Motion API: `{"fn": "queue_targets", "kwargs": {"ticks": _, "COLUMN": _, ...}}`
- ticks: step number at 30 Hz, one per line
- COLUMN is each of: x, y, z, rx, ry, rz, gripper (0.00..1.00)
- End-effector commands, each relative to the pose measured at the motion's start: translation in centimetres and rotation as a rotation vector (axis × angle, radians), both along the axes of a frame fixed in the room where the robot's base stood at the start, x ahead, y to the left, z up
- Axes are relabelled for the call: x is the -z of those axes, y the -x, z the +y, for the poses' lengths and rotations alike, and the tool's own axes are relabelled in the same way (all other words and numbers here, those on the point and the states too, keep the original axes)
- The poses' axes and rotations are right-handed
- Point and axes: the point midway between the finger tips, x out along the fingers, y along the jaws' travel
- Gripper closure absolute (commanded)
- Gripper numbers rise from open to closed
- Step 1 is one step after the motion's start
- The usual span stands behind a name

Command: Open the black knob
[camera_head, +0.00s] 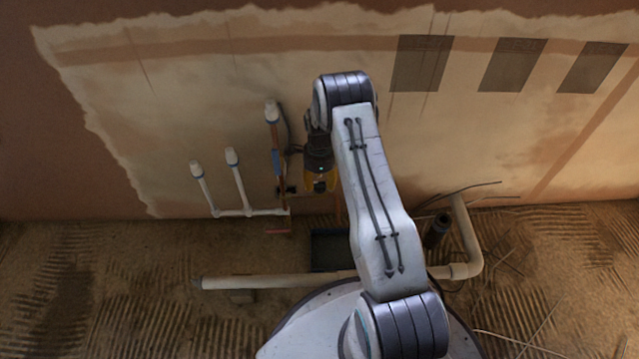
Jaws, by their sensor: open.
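My gripper (320,187), dark with yellow parts, hangs from my arm in front of the wall, near the middle of the picture. It points down, with its fingers seen only in part, and I see nothing held in it. It is just right of an upright copper and white pipe (276,150). A small dark fitting (287,189) at the lower part of this pipe may be the black knob. It lies left of the gripper and appears apart from it. My arm and gripper hide part of the wall behind them.
Two white capped pipes (236,178) rise left of the copper one. A dark box (328,250) stands on the floor beneath the gripper. A long pale pipe (275,282) crosses the rough floor in front. A dark cylinder (437,231) and thin wires are at the right.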

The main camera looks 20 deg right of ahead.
Motion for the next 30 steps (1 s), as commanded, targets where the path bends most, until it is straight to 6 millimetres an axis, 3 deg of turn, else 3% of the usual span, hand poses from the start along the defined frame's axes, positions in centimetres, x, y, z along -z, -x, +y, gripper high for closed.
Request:
{"fn": "queue_targets", "kwargs": {"ticks": 16, "x": -8.7, "y": -0.1, "z": 0.0, "rx": 0.0, "ry": 0.0, "rz": -0.003, "gripper": 0.54}}
{"fn": "queue_targets", "kwargs": {"ticks": 22, "x": -10.3, "y": 0.0, "z": 0.0, "rx": 0.0, "ry": 0.001, "rz": -0.002, "gripper": 0.54}}
{"fn": "queue_targets", "kwargs": {"ticks": 30, "x": -10.8, "y": 0.0, "z": 0.0, "rx": 0.0, "ry": 0.0, "rz": 0.0, "gripper": 0.54}}
